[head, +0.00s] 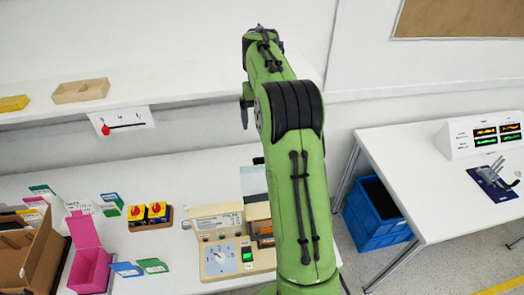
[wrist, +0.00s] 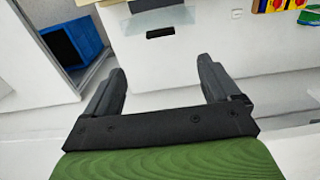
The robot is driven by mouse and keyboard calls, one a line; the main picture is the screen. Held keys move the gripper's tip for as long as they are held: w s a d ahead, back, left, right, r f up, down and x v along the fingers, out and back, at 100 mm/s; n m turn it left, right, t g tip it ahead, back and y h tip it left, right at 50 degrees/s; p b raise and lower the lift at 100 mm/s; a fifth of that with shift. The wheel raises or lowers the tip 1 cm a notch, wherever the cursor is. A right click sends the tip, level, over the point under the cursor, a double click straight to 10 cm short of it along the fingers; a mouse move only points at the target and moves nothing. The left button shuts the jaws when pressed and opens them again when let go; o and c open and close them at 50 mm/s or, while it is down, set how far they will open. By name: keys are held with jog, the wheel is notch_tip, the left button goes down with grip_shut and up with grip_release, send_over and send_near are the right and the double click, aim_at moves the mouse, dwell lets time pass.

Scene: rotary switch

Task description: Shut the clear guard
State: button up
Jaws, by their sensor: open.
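The beige switch box (head: 212,222) stands on the white table, left of my arm. It has a pale dial panel (head: 219,260) and a green button (head: 247,255). A pale, see-through panel (head: 254,181), which looks like the clear guard, stands raised at the back of the box; my arm hides part of this area. My gripper (wrist: 160,84) is open and empty in the wrist view, its two dark fingers wide apart. In the head view a dark finger (head: 244,114) shows high above the table, apart from the box.
Red-and-yellow switches (head: 148,214) sit left of the box. A pink bin (head: 90,268) and a cardboard box (head: 28,255) stand further left. A white shelf (head: 185,92) runs behind. A blue crate (head: 375,220) is on the floor at right, beside another table (head: 425,170).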

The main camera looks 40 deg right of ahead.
notch_tip(320, 180, down, 15)
jog(key=shift+b, duration=0.9)
jog(key=c, duration=1.5)
jog(key=shift+w, duration=0.1)
